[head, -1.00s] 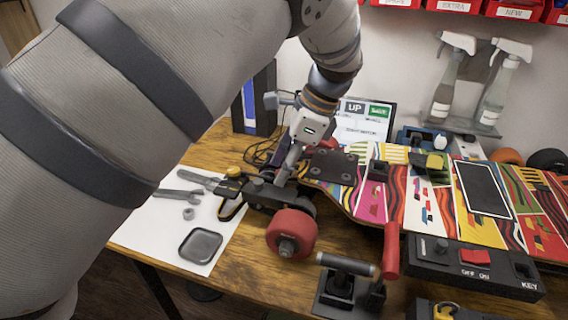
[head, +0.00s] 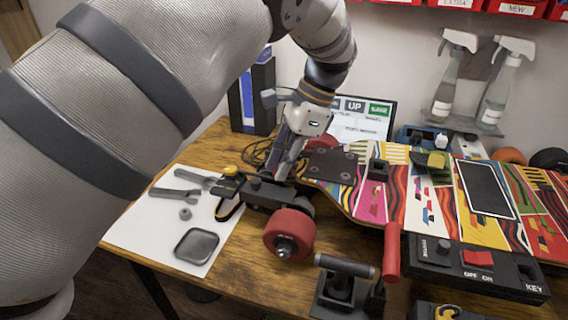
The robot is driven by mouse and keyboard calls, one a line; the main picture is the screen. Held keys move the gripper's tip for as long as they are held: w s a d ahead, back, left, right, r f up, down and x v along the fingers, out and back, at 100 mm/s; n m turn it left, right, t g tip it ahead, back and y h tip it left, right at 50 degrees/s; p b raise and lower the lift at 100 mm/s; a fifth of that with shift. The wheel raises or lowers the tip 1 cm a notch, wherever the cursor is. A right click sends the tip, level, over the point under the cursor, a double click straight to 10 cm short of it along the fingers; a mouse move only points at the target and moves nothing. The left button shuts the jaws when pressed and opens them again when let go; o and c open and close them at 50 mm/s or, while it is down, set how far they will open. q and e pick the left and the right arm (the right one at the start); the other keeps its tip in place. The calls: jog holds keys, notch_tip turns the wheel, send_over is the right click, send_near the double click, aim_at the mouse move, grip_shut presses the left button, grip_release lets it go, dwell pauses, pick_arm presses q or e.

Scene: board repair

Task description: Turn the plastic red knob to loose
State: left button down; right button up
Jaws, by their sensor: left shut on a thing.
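My left gripper (head: 283,168) points down at the metal truck (head: 266,190) at the left end of a colourful skateboard (head: 400,190). Its fingers are shut on a small part there, which the fingers mostly hide; I cannot tell its colour. A red wheel (head: 289,234) sits on the near end of the truck, and another red wheel (head: 323,141) shows partly behind the gripper. A red upright handle (head: 391,252) stands beside a black clamp in front of the board. I cannot tell which red piece is the knob. My right gripper is not in view.
A white sheet (head: 150,232) with wrenches (head: 176,193) and a dark square tray (head: 196,246) lies at the left. A black switch box (head: 470,268) and black clamp (head: 341,288) stand at the front.

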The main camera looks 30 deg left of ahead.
pick_arm(q)
jog(key=n+h, duration=0.1)
jog(key=n, duration=0.2)
jog(key=shift+w+a+f+n+g+b, duration=0.1)
jog(key=shift+n+g+b, duration=0.2)
jog(key=shift+g, duration=0.1)
jog(key=n, duration=0.2)
jog(key=n+h, duration=0.1)
jog(key=shift+a+n+h, duration=0.15)
jog(key=shift+n+h, duration=0.15)
jog(key=shift+n, duration=0.1)
jog(key=n, duration=0.2)
jog(key=n+h, duration=0.1)
jog(key=n, duration=0.1)
jog(key=shift+a+r+h, duration=0.15)
jog(key=shift+r+h, duration=0.05)
jog(key=shift+h, duration=0.1)
jog(key=shift+a+n+h, duration=0.1)
jog(key=shift+n+h, duration=0.4)
jog(key=shift+n, duration=1.1)
jog(key=c, duration=1.5)
grip_release()
